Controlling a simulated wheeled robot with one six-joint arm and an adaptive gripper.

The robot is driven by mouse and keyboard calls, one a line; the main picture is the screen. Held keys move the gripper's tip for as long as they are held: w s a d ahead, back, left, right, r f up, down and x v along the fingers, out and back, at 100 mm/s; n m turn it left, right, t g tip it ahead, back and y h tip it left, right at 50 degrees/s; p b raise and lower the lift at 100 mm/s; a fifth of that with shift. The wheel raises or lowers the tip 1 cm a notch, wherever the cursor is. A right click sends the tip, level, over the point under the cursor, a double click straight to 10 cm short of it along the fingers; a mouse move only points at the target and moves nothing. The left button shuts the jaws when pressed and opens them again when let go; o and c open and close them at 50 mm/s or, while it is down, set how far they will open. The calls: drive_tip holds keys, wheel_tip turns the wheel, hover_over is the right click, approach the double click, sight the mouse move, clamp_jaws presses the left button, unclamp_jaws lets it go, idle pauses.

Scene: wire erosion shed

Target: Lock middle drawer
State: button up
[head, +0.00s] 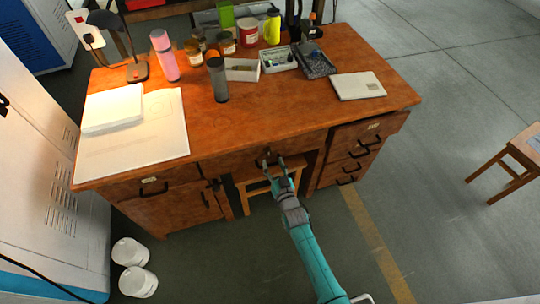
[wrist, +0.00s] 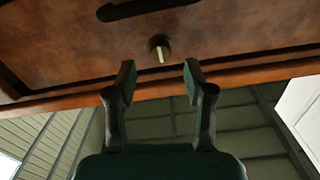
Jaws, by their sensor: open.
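The middle drawer (head: 245,160) is the wide wooden front under the desk top, and it looks closed. In the wrist view the drawer front (wrist: 60,50) fills the upper part, with a dark handle (wrist: 145,8) at the top edge. Below the handle a small pale key or lock knob (wrist: 161,49) sits in a dark round lock. My gripper (head: 272,166) reaches up to the drawer front. In the wrist view my gripper (wrist: 158,80) is open, its fingertips either side of and just below the lock, not visibly touching it. The lock is hidden by my gripper in the head view.
The desk top (head: 280,115) holds a lamp (head: 135,68), papers, bottles, jars and trays. A stool (head: 265,185) stands under the middle drawer. Side drawers (head: 352,160) are at right, a cabinet (head: 170,208) at left. Two white tubs (head: 135,268) stand on the floor.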

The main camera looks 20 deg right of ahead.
sight(268, 151)
drive_tip(key=shift+w, duration=2.25)
clamp_jaws()
